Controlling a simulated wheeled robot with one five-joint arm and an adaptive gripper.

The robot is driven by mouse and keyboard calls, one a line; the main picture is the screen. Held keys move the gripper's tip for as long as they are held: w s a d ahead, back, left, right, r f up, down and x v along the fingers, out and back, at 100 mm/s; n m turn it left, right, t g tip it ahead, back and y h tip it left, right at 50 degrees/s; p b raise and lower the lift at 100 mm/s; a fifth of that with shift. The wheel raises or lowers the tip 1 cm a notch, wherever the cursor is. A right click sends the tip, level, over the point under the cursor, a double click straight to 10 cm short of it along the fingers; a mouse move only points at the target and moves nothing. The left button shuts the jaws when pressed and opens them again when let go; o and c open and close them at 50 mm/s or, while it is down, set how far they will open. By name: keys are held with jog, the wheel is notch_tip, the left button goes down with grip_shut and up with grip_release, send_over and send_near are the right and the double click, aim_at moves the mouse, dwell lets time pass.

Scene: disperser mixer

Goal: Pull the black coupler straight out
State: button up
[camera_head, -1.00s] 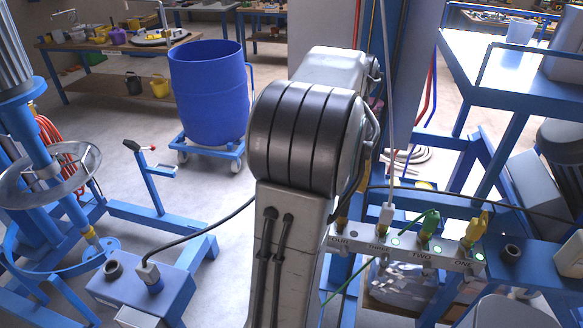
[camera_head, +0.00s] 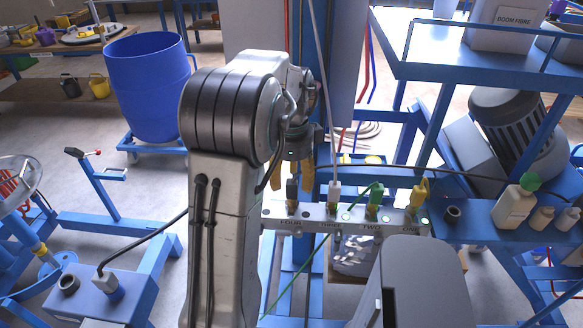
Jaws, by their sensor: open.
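The black coupler (camera_head: 292,188) stands upright in the port labelled FOUR, at the left end of the pale manifold (camera_head: 310,212). My gripper (camera_head: 291,174) is just above it. Its yellow fingers are apart, one to the left and one to the right of the coupler's top in the picture. I cannot tell whether they touch it or how they line up in depth. White (camera_head: 334,190), green (camera_head: 375,196) and yellow (camera_head: 418,194) couplers stand in the ports to its right.
A black hose runs right from near my gripper, behind the other couplers. A white line rises from the white coupler. Bottles (camera_head: 516,204) stand on the blue ledge at right. A blue drum (camera_head: 146,90) is back left. A blue post rises behind my gripper.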

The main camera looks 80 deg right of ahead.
jog(key=shift+f, duration=0.8)
grip_shut()
grip_release()
jog(key=shift+r, duration=0.1)
